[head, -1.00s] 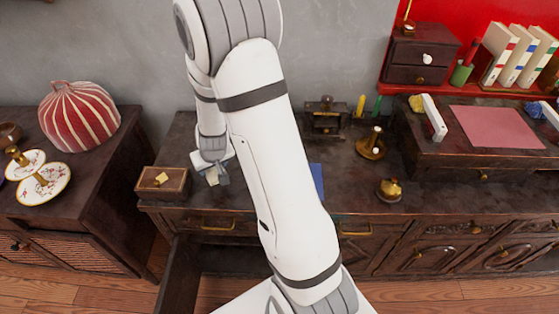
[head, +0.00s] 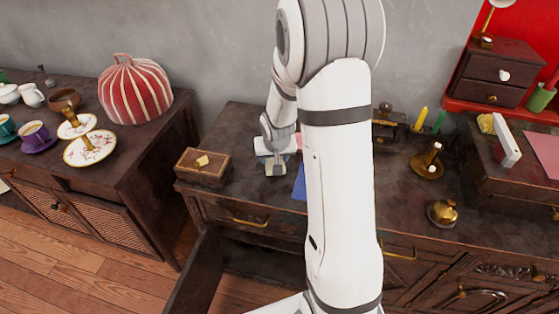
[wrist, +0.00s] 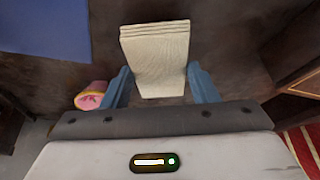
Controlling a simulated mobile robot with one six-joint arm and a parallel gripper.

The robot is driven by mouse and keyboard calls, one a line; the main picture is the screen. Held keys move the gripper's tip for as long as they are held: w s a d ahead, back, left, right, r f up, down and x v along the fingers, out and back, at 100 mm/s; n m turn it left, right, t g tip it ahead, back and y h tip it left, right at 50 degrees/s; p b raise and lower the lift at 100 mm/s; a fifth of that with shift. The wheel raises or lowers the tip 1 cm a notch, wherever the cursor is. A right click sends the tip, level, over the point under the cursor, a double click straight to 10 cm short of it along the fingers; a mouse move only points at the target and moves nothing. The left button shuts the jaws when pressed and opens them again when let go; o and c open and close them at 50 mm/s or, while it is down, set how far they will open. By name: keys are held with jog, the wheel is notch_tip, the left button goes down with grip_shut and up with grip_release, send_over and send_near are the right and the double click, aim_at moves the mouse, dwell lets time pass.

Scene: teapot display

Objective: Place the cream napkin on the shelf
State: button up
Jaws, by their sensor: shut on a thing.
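The cream napkin (wrist: 157,50) is a folded, layered cloth between the two blue fingers of my gripper (wrist: 159,72) in the wrist view. The fingers are shut on its sides. In the head view my gripper (head: 276,168) is over the dark desk, right of the small wooden box; the napkin is too small to make out well there. A red wall shelf (head: 497,112) is at the upper right of the head view, with a small dark drawer chest on it. I cannot tell whether this is the task's shelf.
The wooden box (head: 203,168) sits at the desk's left end. A drawer (head: 200,272) stands open below. The left cabinet holds a striped red dome (head: 135,90), plates and cups. A blue sheet (head: 299,184) and brass pieces (head: 443,213) lie on the desk.

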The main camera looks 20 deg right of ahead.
jog(key=shift+f, duration=0.8)
jog(key=shift+f, duration=0.15)
jog(key=o, duration=1)
